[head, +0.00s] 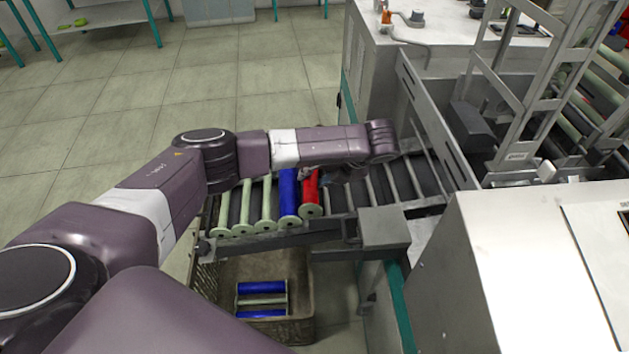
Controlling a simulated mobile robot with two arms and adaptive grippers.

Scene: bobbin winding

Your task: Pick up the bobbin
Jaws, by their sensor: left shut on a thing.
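A red bobbin (310,190) with a pale green end flange lies on the sloped roller rack in the middle of the head view. My left gripper (328,174) is at its upper end, mostly hidden under my wrist, and is shut on it. The fingertips are hard to make out. A blue bobbin (289,192) lies just left of the red one. Several pale green bobbins (244,206) lie further left in the same row. My right gripper is not in view.
A brown crate (303,331) below the rack holds blue and pale green bobbins. Empty rollers (387,183) lie right of the red bobbin. A grey post block (384,228) and white machine housings (505,262) stand at the right. The tiled floor at the left is open.

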